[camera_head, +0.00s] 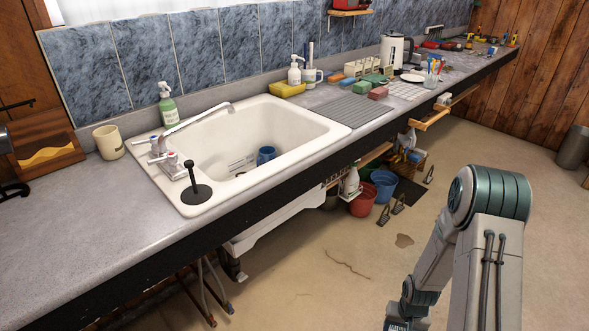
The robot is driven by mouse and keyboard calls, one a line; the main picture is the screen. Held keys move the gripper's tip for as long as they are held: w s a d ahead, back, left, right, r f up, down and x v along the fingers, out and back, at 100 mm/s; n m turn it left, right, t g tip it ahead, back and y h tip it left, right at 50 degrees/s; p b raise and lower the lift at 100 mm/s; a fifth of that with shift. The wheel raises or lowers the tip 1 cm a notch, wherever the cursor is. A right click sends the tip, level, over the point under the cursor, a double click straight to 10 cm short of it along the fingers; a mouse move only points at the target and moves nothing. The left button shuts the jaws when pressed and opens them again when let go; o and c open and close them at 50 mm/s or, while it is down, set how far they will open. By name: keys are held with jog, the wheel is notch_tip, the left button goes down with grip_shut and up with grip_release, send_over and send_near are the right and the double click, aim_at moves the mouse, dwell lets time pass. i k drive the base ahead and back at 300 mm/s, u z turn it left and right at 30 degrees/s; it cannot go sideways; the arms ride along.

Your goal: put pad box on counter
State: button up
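The grey counter (100,213) runs from the lower left to the far right along the tiled wall, with a white sink (308,133) set into it. I cannot make out any object that is clearly the pad box. Several small coloured blocks or boxes lie on the counter beyond the sink, including a green one (362,87) and a dull red one (378,93); I cannot tell what they are. My arm reaches down at the lower right, in front of the counter and over the floor. My gripper is not visible.
A beige mug (110,142), a green bottle (168,105) and a black plunger (195,190) stand around the sink. A white kettle (395,52) is farther back. Red (363,200) and blue (383,185) buckets sit under the counter. The counter's left front is bare; open floor lies right.

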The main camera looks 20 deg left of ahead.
aim_at(31, 256)
jog(key=i, duration=0.65)
jog(key=u, duration=1.65)
